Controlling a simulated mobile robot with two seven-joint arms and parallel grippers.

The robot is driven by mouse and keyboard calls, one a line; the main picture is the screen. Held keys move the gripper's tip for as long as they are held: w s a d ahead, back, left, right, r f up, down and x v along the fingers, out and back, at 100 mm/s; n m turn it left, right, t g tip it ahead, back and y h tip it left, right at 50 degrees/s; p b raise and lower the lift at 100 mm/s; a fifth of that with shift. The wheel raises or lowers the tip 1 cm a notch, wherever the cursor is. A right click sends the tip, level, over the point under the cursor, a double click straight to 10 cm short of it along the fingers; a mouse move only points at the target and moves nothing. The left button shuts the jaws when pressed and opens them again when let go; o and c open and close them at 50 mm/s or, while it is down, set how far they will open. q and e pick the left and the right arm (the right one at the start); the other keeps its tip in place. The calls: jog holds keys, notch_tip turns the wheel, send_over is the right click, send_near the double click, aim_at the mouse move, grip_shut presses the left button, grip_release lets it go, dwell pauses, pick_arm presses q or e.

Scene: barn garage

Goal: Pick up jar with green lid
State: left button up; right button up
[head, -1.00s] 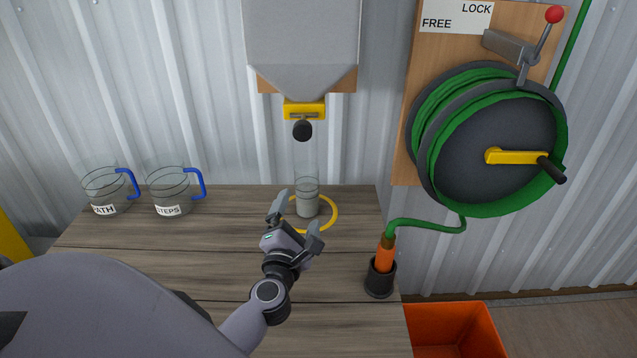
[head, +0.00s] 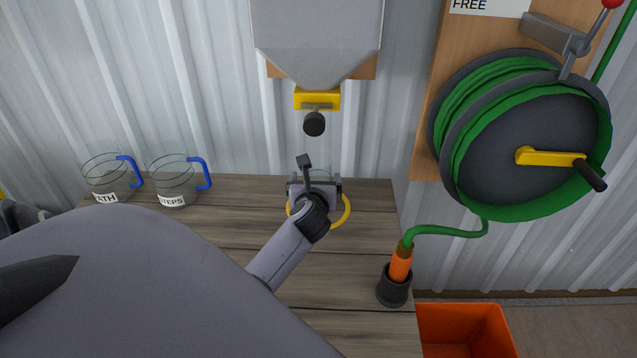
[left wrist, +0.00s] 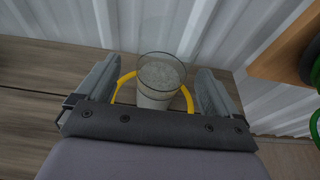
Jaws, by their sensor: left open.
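No jar with a green lid shows in these views. A clear open glass (left wrist: 160,82) with whitish contents stands upright on the wooden table, inside a yellow ring, in the left wrist view. My left gripper (left wrist: 155,88) is open, with one finger on each side of the glass and visible gaps between. In the head view my left gripper (head: 315,188) hides most of the glass, with only a faint clear edge showing behind it. My right gripper is not in view.
Two glass mugs with blue handles, one labelled STEPS (head: 172,183), one partly readable (head: 107,180), stand at the table's back left. A grey hopper (head: 316,40) with yellow outlet (head: 317,99) and black knob hangs above. An orange hose nozzle (head: 400,265) stands front right.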

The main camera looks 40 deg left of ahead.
aim_at(321, 163)
pick_arm(q)
jog(key=shift+r+x, duration=0.2)
jog(key=shift+x, duration=1.85)
jog(key=shift+w+d, duration=0.1)
jog(key=shift+w, duration=0.1)
jog(key=c, duration=1.5)
jog(key=shift+o, duration=0.2)
jog(key=shift+r, duration=0.15)
